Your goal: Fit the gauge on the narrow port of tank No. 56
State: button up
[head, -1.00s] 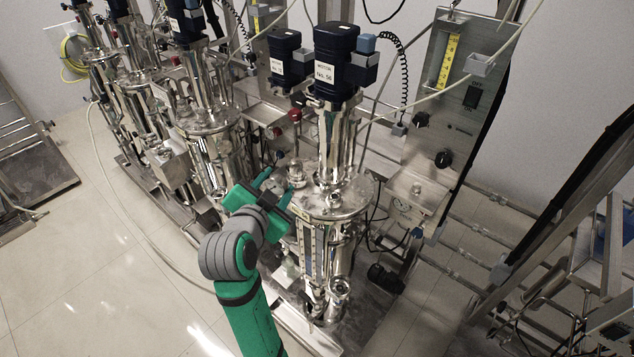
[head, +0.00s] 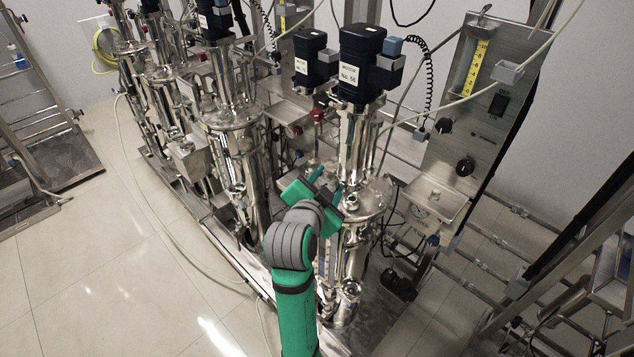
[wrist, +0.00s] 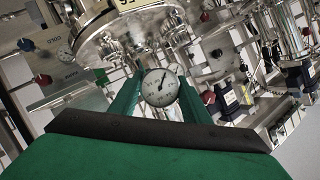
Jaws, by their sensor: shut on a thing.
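Tank No. 56 (head: 372,203) is a polished steel vessel with a round lid, a steel column and a dark blue motor (head: 361,62) labelled No. 56 on top. My green gripper (head: 326,178) is at the left edge of its lid in the head view, partly covering that side. In the wrist view my gripper (wrist: 160,100) is shut on the gauge (wrist: 160,87), a small round white dial with a black needle, facing the camera. The gauge is hidden in the head view. A steel lid edge with a partly cut-off label shows just beyond the gauge. I cannot make out the narrow port.
A similar tank (head: 235,118) stands to the left, with more behind it. A control panel (head: 478,100) with knobs stands to the right. Hoses and a coiled black cable (head: 429,75) hang near the motor. The floor at left is mostly clear.

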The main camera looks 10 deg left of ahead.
jog(key=shift+w+d+f, duration=0.2)
jog(key=shift+w+d, duration=0.3)
jog(key=shift+d, duration=0.55)
jog(key=shift+w+d+f, duration=0.15)
jog(key=shift+w+d, duration=0.35)
jog(key=shift+d, duration=0.55)
jog(key=shift+w+d+f, duration=0.2)
jog(key=shift+w+d, duration=0.3)
jog(key=shift+d, duration=0.55)
jog(key=shift+f, duration=0.1)
jog(key=shift+s+f, duration=0.1)
jog(key=shift+f, duration=0.35)
jog(key=o, duration=1.5)
jog(key=shift+o, duration=0.2)
jog(key=shift+s+a+r, duration=0.1)
jog(key=shift+s, duration=0.05)
jog(key=v, duration=0.7)
jog(key=shift+s, duration=0.4)
